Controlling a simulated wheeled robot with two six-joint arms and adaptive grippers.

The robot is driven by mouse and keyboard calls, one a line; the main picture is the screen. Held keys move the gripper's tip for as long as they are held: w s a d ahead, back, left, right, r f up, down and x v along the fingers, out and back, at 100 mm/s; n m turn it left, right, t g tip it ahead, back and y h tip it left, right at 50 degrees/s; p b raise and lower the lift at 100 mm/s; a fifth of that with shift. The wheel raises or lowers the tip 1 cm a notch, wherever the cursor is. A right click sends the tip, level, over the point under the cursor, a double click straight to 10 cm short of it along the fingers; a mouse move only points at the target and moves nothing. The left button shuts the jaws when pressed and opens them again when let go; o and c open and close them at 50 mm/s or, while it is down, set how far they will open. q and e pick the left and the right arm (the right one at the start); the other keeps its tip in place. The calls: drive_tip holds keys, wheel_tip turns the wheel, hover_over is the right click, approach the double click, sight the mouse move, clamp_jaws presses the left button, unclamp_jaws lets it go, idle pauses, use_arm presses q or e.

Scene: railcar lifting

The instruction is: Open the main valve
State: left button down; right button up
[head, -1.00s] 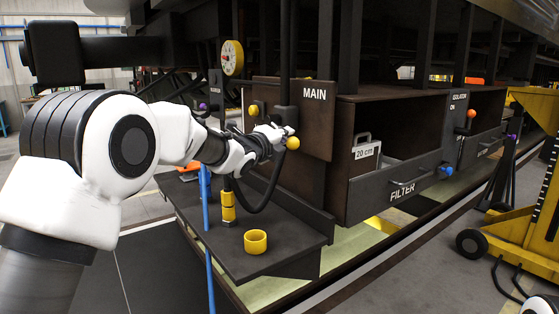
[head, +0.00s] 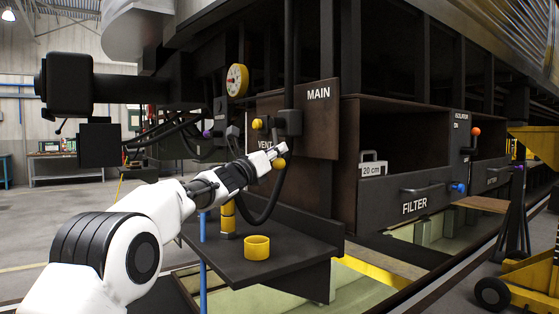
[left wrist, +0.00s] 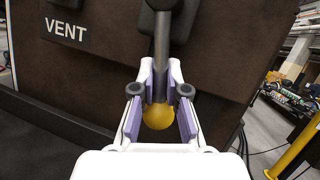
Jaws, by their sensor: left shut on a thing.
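The main valve's black body (head: 289,122) sits on the brown panel beside the MAIN label (head: 318,93). Its grey lever (left wrist: 160,65) ends in a yellow ball knob (head: 279,163), which also shows in the left wrist view (left wrist: 157,116). In the head view the knob hangs below the valve body. My left gripper (head: 277,152) is shut on the lever's knob end; in the left wrist view its fingers (left wrist: 158,95) lie on both sides of the lever and knob. My right gripper is not in view.
A yellow vent knob (head: 257,124) is left of the main valve, by the VENT label (left wrist: 64,30). A black hose loops below. A dark shelf (head: 290,262) carries a yellow cup (head: 257,247). The FILTER drawer (head: 415,195) is to the right.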

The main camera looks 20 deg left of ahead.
use_arm(q)
drive_tip(key=m, duration=0.1)
drive_tip(key=a+m+h, duration=0.1)
drive_tip(key=w+m+h, duration=0.1)
drive_tip(key=m, duration=0.1)
drive_tip(key=shift+a+r, duration=0.2)
drive_tip(key=shift+a, duration=0.1)
drive_tip(key=shift+r, duration=0.1)
drive_tip(key=c, duration=1.2)
unclamp_jaws()
drive_tip(key=shift+w+d, duration=0.1)
drive_tip(key=shift+w, duration=0.05)
drive_tip(key=shift+w+f, duration=0.1)
drive_tip(key=shift+f, duration=0.2)
drive_tip(key=v, duration=1.2)
